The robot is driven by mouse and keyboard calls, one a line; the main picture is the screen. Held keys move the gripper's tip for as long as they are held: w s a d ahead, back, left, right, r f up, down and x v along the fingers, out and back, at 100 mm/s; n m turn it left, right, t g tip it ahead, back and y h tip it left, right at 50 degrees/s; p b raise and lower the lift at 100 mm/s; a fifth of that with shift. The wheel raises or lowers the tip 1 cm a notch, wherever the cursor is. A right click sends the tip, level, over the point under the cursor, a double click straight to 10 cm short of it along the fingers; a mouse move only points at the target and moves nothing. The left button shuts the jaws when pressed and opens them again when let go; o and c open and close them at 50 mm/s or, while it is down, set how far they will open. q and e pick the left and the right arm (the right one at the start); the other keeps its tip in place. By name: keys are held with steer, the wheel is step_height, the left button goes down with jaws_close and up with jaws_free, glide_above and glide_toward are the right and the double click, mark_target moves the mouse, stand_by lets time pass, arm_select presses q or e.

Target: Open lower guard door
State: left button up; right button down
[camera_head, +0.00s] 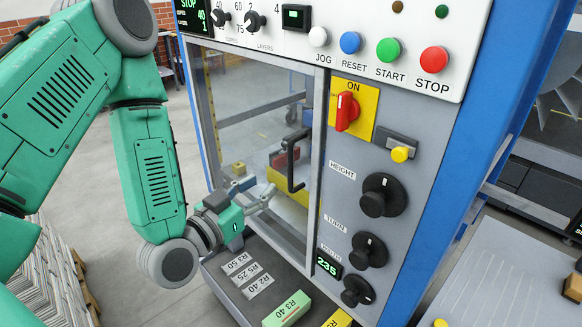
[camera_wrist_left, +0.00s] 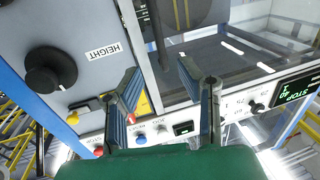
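The guard door (camera_head: 240,100) is a clear panel in a grey frame on the front of the machine, and it looks shut. Its black bar handle (camera_head: 290,165) stands upright near the door's right side. My left gripper (camera_head: 258,188) is in front of the door's lower part, to the left of and a little below the handle. In the left wrist view the two fingers of the gripper (camera_wrist_left: 160,72) are spread wide with nothing between them. A dark upright bar, seemingly the handle (camera_wrist_left: 157,28), shows beyond the fingertips, apart from them. My right gripper is not in view.
A control panel with JOG, RESET, START and STOP buttons (camera_head: 388,50) is above. A red switch (camera_head: 346,111) and black knobs (camera_head: 383,195) are right of the door. A tray (camera_head: 228,285) with labelled blocks lies below. Stacked papers (camera_head: 45,275) stand at left.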

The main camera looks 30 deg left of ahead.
mark_target(289, 164)
arm_select(q)
steer(key=w+b, duration=0.2)
steer(key=w, duration=0.1)
steer(key=w+b, duration=0.2)
steer(key=w, duration=0.2)
steer(key=w+d+b, duration=0.1)
steer(key=w+b, duration=0.1)
steer(key=w, duration=0.2)
jaws_close()
